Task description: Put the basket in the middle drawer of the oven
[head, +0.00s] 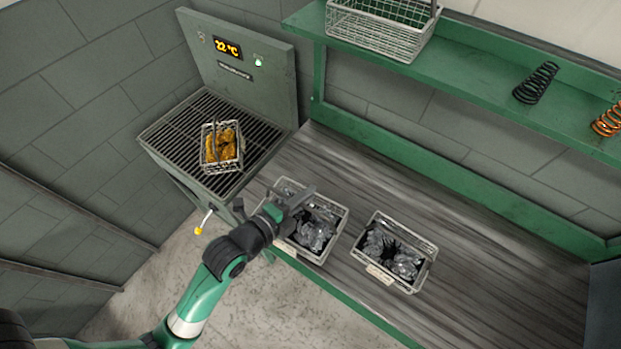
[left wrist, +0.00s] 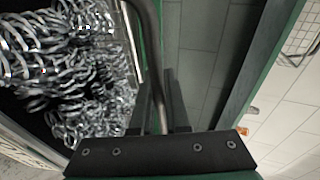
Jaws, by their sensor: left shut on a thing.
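My left gripper (head: 294,201) is over the left end of a wire basket (head: 342,228) with shiny silver coils on the workbench. In the left wrist view the fingers (left wrist: 162,118) are shut on a grey bar (left wrist: 152,60), which looks like the basket's handle; the coils (left wrist: 65,65) lie beside it. I cannot tell whether the basket is lifted. The oven (head: 247,82) at the upper left has a 22 °C display and a dark slatted grate (head: 182,130). I cannot make out its middle drawer. My right gripper is not in view.
A small wire basket (head: 207,150) with golden contents sits on the grate. A second basket of silver coils (head: 425,250) stands to the right on the bench (head: 500,260). The green shelf (head: 470,75) holds an empty-looking wire basket (head: 380,30), a black spring (head: 536,83) and an orange spring (head: 608,120).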

